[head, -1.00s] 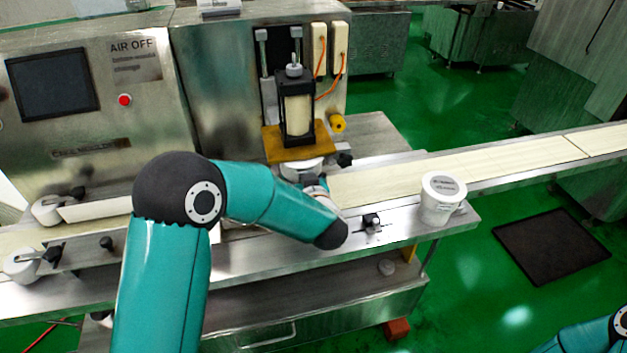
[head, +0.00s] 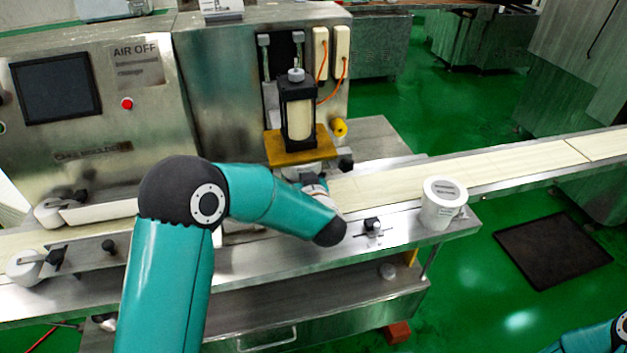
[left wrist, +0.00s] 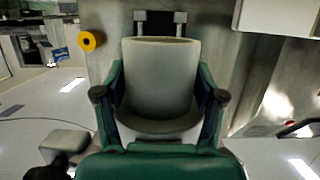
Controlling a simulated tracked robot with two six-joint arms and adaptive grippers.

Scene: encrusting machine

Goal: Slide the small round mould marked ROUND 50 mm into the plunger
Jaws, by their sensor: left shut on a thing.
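My left gripper (left wrist: 160,108) is shut on a pale grey round mould (left wrist: 158,78), one finger on each side of it, in the left wrist view. No marking on it can be read. In the head view, my left arm reaches across the machine's front ledge, and its wrist hides most of the gripper. A pale round edge (head: 308,172) shows just under the amber plate, near the wrist. The plunger (head: 298,110), a black frame around a cream cylinder, stands on that amber plate (head: 290,150). Whether the mould touches the plunger cannot be told. My right gripper is out of view.
A white lidded tub (head: 440,208) stands at the ledge's right end, with a small black clamp (head: 372,226) left of it. A pale conveyor belt (head: 480,170) runs to the right. A yellow knob (head: 339,127) sits beside the plunger.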

